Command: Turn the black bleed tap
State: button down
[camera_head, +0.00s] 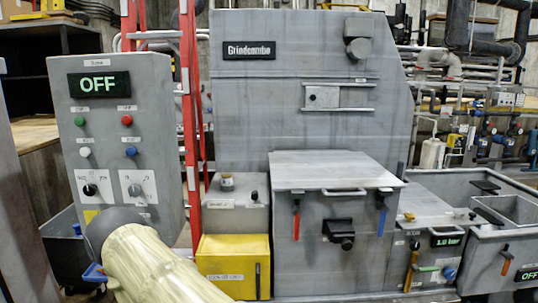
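Several black fittings show, and I cannot tell which is the bleed tap. A black fitting with a round end (341,232) sticks out of the compactor's front below the lid, between a red lever (296,222) and a blue lever (382,218). A small black knob (414,244) is on the grey pressure unit (424,208) at the right, beside its lit display (447,238). A thin black upright piece (257,280) is on the yellow box (222,262). My cream arm reaches in at the bottom left; my gripper is not in view.
A grey control panel (120,150) reading OFF stands at the left, close behind my arm. A red ladder (190,90) stands behind it. The compactor (290,110) fills the middle. Grey tanks (505,250) with an orange lever (506,260) are at the right.

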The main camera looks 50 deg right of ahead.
aim_at(415, 244)
jog(key=z, duration=2.2)
